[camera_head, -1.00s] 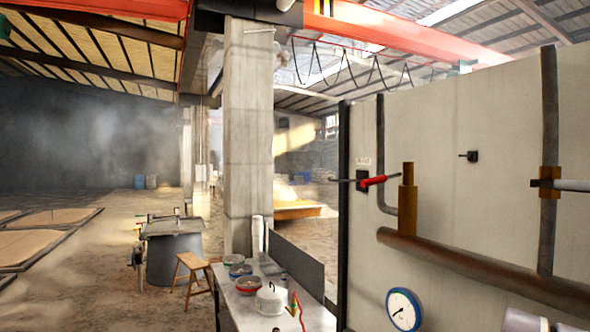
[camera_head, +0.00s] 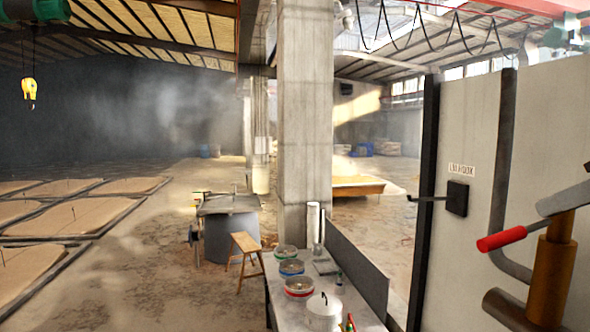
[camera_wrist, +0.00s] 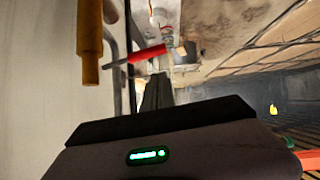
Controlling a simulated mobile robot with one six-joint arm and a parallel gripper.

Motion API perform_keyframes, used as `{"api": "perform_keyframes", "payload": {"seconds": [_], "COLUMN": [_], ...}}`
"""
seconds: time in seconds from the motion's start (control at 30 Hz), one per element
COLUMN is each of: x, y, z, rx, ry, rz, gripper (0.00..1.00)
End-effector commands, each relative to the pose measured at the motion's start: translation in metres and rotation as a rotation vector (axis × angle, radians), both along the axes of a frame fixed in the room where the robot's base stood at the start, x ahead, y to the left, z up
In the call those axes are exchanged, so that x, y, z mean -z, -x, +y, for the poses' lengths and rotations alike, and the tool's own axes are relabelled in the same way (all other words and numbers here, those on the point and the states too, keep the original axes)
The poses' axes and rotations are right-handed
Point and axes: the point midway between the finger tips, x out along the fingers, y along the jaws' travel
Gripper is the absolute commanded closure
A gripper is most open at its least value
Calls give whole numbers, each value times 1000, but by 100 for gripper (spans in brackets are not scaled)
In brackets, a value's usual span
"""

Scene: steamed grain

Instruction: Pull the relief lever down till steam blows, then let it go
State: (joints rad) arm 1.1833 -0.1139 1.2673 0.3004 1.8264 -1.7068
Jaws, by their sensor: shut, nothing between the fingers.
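The relief lever's red handle (camera_head: 502,238) juts left from the brass valve (camera_head: 552,270) at the right edge of the head view, its red end slightly low. No steam plume shows around the visible valve. In the wrist view, which looks upside down, the red handle (camera_wrist: 147,54) is beside the brass valve (camera_wrist: 90,40). My gripper (camera_wrist: 158,90) is dark, shut and empty, apart from the handle in the picture; the depth gap is unclear. A grey piece above the handle in the head view is cut off, and I cannot tell what it is.
A pale wall panel (camera_head: 470,130) carries a dark pipe and a black switch box (camera_head: 456,198). A bench with bowls and a white pot (camera_head: 323,312) stands left of it. A concrete column (camera_head: 305,130) rises behind the bench.

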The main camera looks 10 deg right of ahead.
Motion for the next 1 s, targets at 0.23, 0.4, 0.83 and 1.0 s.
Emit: {"api": "perform_keyframes", "payload": {"seconds": [0.23,0.4,0.83,1.0], "x": [-40,-38,-5,14], "y": [19,19,-33,-63], "z": [-9,-8,-9,-9], "rx": [-13,-14,-18,-17], "ry": [65,64,61,61], "rz": [-14,-14,-12,-12], "gripper": [100,100,100,100]}}
